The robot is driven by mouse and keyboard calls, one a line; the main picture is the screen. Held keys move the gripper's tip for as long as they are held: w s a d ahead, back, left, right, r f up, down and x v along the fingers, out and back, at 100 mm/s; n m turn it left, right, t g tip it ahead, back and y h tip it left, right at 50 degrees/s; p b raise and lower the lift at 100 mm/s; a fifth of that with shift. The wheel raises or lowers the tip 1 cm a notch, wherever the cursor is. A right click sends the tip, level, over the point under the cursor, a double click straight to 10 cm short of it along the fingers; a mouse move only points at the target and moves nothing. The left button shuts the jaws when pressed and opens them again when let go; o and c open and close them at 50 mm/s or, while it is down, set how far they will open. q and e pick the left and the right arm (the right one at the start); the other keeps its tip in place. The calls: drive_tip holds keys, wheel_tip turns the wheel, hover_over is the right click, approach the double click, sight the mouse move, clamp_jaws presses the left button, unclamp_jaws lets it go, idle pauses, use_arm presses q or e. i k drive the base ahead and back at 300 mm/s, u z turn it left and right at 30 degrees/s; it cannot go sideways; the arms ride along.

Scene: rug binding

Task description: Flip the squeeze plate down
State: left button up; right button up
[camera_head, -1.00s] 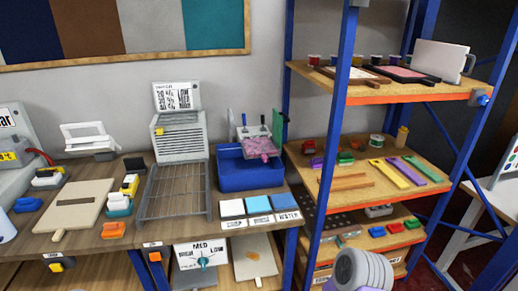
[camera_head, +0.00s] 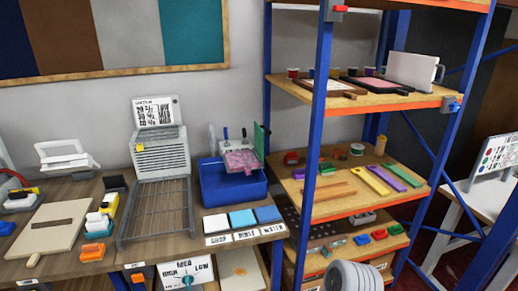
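A blue tub (camera_head: 230,187) stands on the table beside the blue shelf post. A pink, textured piece (camera_head: 241,161) sits at its top, below a metal fixture with dark knobs. A green plate (camera_head: 259,142) stands upright at the tub's right side. It looks like the squeeze plate, but I cannot be certain.
A grey heater with a wire rack (camera_head: 155,212) stands left of the tub. White and blue pads (camera_head: 242,219) lie in front of it. A shelf unit (camera_head: 372,201) with tools stands close on the right. A pale board (camera_head: 45,236) lies on the left.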

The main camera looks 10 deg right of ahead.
sight(259, 134)
drive_tip(key=z, duration=3.25)
drive_tip(key=i, duration=3.7)
drive_tip(key=u, duration=4.3)
drive_tip(key=i, duration=1.7)
